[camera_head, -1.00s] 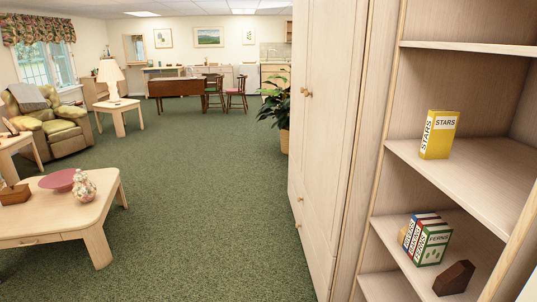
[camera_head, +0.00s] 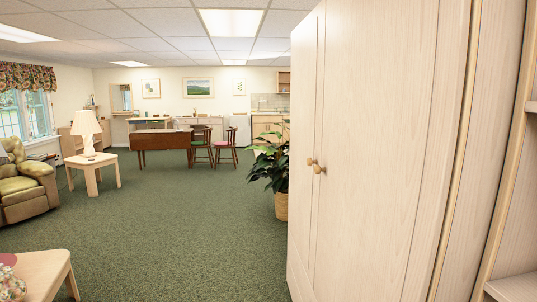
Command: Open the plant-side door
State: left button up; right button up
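A tall pale-wood cabinet fills the right side of the head view. It has two doors side by side with a narrow seam between them. The plant-side door (camera_head: 303,150) is the far one, nearer the potted plant (camera_head: 270,170), and is seen at a steep angle. The near door (camera_head: 375,150) is broad in view. Both doors look shut. Two round wooden knobs (camera_head: 315,166) sit close together at the seam, one on each door. Neither of my grippers shows in the view.
Open shelving (camera_head: 515,240) stands at the right edge beside the cabinet. Green carpet (camera_head: 190,230) is clear to the left of the cabinet. A low table (camera_head: 40,272) is at the bottom left, an armchair (camera_head: 28,190) behind it. A dark table (camera_head: 162,138) and chairs stand far back.

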aim_at(308, 46)
jog(key=i+z, duration=0.15)
jog(key=i, duration=0.25)
jog(key=i+j+z, duration=0.15)
jog(key=i, duration=0.2)
jog(key=i+j+z, duration=0.15)
jog(key=z, duration=0.3)
jog(key=i+j+z, duration=0.2)
jog(key=z, duration=0.3)
